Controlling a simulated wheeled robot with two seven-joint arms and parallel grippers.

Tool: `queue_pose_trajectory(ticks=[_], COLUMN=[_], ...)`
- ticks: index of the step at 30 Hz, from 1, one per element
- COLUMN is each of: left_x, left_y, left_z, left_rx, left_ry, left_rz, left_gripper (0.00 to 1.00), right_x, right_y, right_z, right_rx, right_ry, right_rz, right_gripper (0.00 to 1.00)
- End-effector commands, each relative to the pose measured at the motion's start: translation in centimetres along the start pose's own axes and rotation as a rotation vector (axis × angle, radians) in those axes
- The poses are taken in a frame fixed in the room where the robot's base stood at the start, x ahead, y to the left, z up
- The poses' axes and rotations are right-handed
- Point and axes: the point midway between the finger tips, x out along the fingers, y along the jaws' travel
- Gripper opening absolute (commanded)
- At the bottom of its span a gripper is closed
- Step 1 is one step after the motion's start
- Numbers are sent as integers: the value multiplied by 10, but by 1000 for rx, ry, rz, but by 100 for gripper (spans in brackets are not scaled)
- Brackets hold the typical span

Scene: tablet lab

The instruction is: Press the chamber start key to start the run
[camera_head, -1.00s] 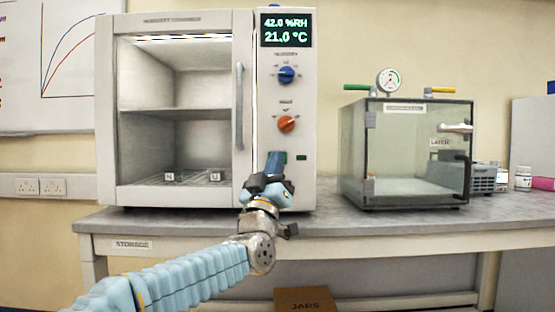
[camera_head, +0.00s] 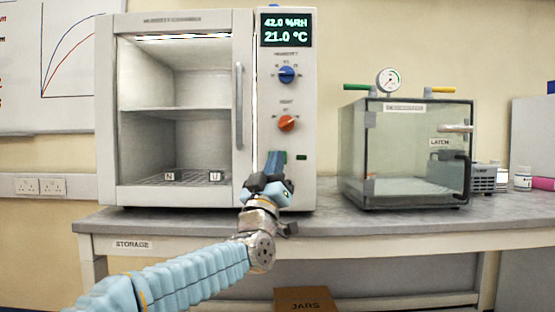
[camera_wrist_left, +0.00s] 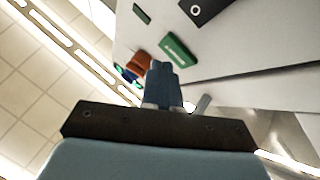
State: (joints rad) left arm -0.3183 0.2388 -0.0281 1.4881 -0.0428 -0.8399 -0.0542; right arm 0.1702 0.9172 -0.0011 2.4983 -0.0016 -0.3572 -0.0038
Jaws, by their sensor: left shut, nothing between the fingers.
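The humidity chamber (camera_head: 175,195) stands on the bench with its glass door shut. Its display (camera_head: 287,29) reads 42.0 %RH and 21.0 °C. The green start key (camera_wrist_left: 178,48) is on the panel below the knobs; in the head view most of it is hidden behind my fingers. My left gripper (camera_head: 275,160) is shut and empty, its fingers pointing at the panel beside the key. In the left wrist view the fingertips (camera_wrist_left: 161,66) are close to the key's edge; I cannot tell whether they touch it. My right gripper is not in view.
A blue knob (camera_head: 287,75) and an orange knob (camera_head: 286,123) sit above the key. A small dark green rectangle (camera_head: 302,157) is right of it. A glass desiccator (camera_head: 405,150) with a gauge stands to the right. The bench (camera_head: 325,222) between them is clear.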

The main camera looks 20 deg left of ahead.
Motion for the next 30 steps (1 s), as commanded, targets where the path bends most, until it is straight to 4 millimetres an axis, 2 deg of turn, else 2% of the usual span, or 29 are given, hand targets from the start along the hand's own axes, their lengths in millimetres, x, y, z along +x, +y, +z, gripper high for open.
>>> queue_pose_trajectory(ticks=[30], left_x=[7], left_y=[-5], left_z=[6], left_rx=[1], left_ry=[0], left_rz=[0], left_gripper=[0], right_x=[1], right_y=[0], right_z=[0], right_rx=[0], right_ry=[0], right_rz=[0], right_gripper=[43])
